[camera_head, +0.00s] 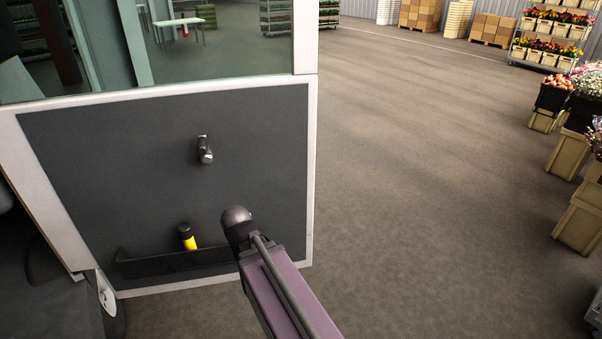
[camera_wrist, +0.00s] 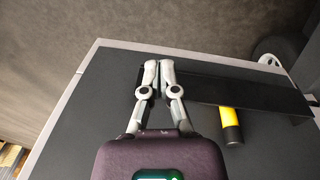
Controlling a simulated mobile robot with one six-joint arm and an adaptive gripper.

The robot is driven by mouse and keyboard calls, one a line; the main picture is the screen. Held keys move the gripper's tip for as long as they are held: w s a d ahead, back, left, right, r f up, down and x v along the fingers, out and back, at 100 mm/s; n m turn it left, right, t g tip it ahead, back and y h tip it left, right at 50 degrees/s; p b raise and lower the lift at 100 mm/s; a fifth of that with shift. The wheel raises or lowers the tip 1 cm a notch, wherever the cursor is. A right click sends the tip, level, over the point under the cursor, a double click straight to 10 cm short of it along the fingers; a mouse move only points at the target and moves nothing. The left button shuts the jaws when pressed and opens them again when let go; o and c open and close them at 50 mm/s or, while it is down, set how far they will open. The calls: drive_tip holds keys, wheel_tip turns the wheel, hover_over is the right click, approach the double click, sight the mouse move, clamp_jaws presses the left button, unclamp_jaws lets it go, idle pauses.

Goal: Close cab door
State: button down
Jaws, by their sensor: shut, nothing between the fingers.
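The cab door (camera_head: 100,140) fills the left of the head view, its dark inner panel framed in pale grey, with a window above. It stands out over the floor, its right edge free. A short dark handle (camera_head: 205,150) sticks out of the panel. A shallow pocket (camera_head: 150,266) low on the door holds a yellow and black cylinder (camera_head: 188,237). In the wrist view, my gripper (camera_wrist: 158,72) is shut and empty, in front of the panel (camera_wrist: 100,100) beside the pocket's end; I cannot tell whether it touches. In the head view my arm hides the gripper.
Open floor (camera_head: 420,170) lies right of the door. Crates (camera_head: 578,220) and dark buckets of flowers line the right edge, with a flower rack (camera_head: 550,40) behind. Stacked boxes (camera_head: 420,15) stand far back. A white round part (camera_head: 106,296) sits at the door's lower left corner.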

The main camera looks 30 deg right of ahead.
drive_tip(key=s+a+r+n+y, duration=0.1)
drive_tip(key=a+n, duration=0.1)
drive_tip(key=a, duration=0.4)
drive_tip(key=shift+s+a+g+p, duration=0.2)
drive_tip(key=shift+s+g+p, duration=0.2)
